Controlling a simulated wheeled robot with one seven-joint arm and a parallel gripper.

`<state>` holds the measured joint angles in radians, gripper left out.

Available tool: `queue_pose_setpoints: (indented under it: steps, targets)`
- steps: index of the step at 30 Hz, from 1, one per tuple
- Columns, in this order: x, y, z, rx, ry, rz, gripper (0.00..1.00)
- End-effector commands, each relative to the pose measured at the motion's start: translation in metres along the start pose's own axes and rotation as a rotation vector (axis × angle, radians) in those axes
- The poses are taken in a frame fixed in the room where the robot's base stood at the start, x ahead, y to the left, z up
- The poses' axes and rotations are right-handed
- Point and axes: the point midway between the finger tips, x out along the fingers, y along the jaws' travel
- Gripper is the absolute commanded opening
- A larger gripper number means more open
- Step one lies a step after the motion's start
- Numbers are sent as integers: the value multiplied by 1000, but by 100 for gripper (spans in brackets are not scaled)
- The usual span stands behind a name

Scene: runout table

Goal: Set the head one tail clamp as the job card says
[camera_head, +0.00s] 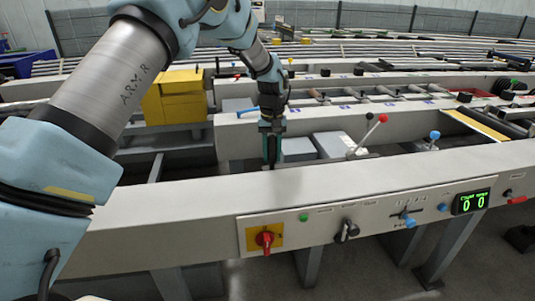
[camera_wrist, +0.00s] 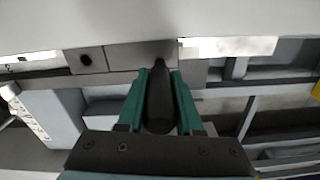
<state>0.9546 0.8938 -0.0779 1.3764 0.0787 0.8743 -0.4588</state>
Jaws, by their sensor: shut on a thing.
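My gripper (camera_head: 271,158) reaches down behind the front grey beam (camera_head: 290,185), beside a grey box. In the wrist view its two green fingers (camera_wrist: 160,92) are shut on a dark, rounded, elongated handle (camera_wrist: 159,105). The handle stands out from a grey block (camera_wrist: 140,54) under the pale beam; what it joins to is partly hidden. I cannot tell from its look whether it belongs to the head one tail clamp. The display (camera_head: 471,201) on the front panel shows two green zeros; its small heading is hard to read. I cannot make out a job card.
The front panel carries a red rotary switch (camera_head: 265,239), a green button (camera_head: 303,217), a black knob (camera_head: 346,230) and a blue knob (camera_head: 407,219). A red-knobbed lever (camera_head: 380,118) and a blue-knobbed lever (camera_head: 434,135) stand right of my gripper. A yellow box (camera_head: 176,97) is left.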

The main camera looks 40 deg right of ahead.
Motion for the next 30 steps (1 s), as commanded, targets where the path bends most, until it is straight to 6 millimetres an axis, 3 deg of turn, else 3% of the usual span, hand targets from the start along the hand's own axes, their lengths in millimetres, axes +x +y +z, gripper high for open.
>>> queue_pose_setpoints:
  steps: [4, 5, 12, 23, 30]
  targets:
    - [-1, 0, -1, -2, 3, 1, 0]
    - [-1, 0, -1, -2, 3, 1, 36]
    - [-1, -1, -1, -2, 1, 0, 63]
    - [-6, -1, -1, -1, 1, 0, 65]
    - [-46, 0, -2, -2, 5, 2, 65]
